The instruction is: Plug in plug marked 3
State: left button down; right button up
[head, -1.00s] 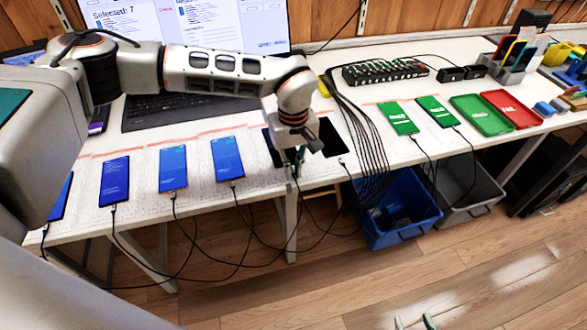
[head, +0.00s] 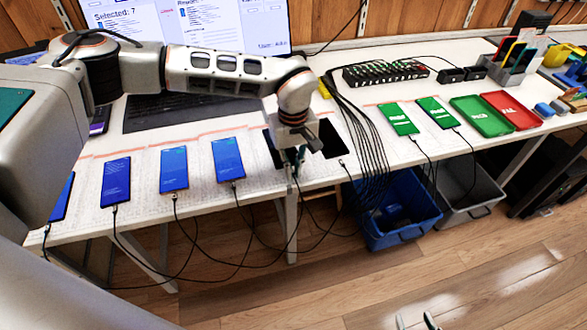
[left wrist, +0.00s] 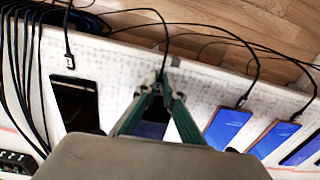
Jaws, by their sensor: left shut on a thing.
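My left gripper (head: 290,168) is over the front edge of the table, shut on a cable plug (left wrist: 159,88). The plug is mostly hidden between the fingers; its black cable runs off past the table edge. The plug sits at the near end of a phone (left wrist: 152,130), largely covered by the gripper; this phone looks dark in the head view (head: 270,148). I cannot tell whether the plug is in its port. No number on the plug is readable. My right gripper (head: 416,321) shows only its two fingertips, apart and empty, at the bottom edge.
Blue-screen phones (head: 228,158) with cables stand to the left, green-screen ones (head: 398,119) to the right. Black cables run from a hub (head: 385,73) over the edge. A blue bin (head: 403,238) stands below.

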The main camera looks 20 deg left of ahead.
aim_at(294, 176)
pick_arm(q)
jog(key=shift+w+a+p, duration=0.1)
jog(key=shift+w+p, duration=0.05)
jog(key=shift+p, duration=0.2)
pick_arm(e)
jog(key=shift+w+r, duration=0.15)
jog(key=shift+r, duration=0.4)
dwell(1.8)
pick_arm(q)
jog(key=c, duration=2.1)
grip_release()
jog(key=shift+r, duration=0.1)
pick_arm(e)
jog(key=shift+w+r, duration=0.1)
jog(key=shift+r, duration=0.05)
